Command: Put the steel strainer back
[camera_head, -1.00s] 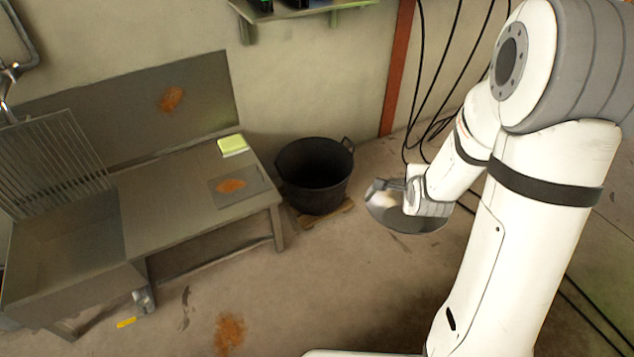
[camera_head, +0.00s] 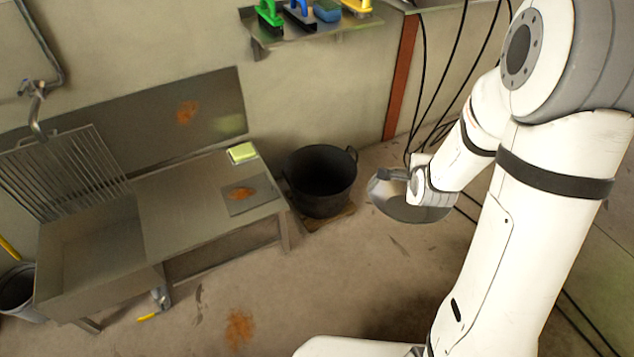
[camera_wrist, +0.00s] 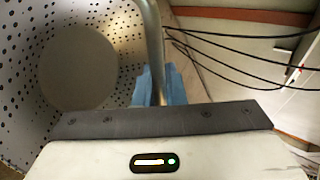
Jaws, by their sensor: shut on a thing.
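The steel strainer (camera_head: 405,207) hangs from my gripper (camera_head: 386,174) in the head view, to the right of the black tub and above the floor. In the wrist view its perforated wall (camera_wrist: 110,30) fills the left side, with a plain round disc at its bottom. My gripper (camera_wrist: 165,88) is shut on the strainer's rim or handle, a curved metal bar that runs up from between the blue fingertips. The far side of the strainer is partly hidden by my wrist in the head view.
A steel sink table (camera_head: 190,205) stands at left, with a rack (camera_head: 60,170) at its basin and a yellow-green sponge (camera_head: 241,153) on top. A black tub (camera_head: 320,182) sits beside it. A wall shelf (camera_head: 320,28) holds brushes. Cables hang behind my gripper.

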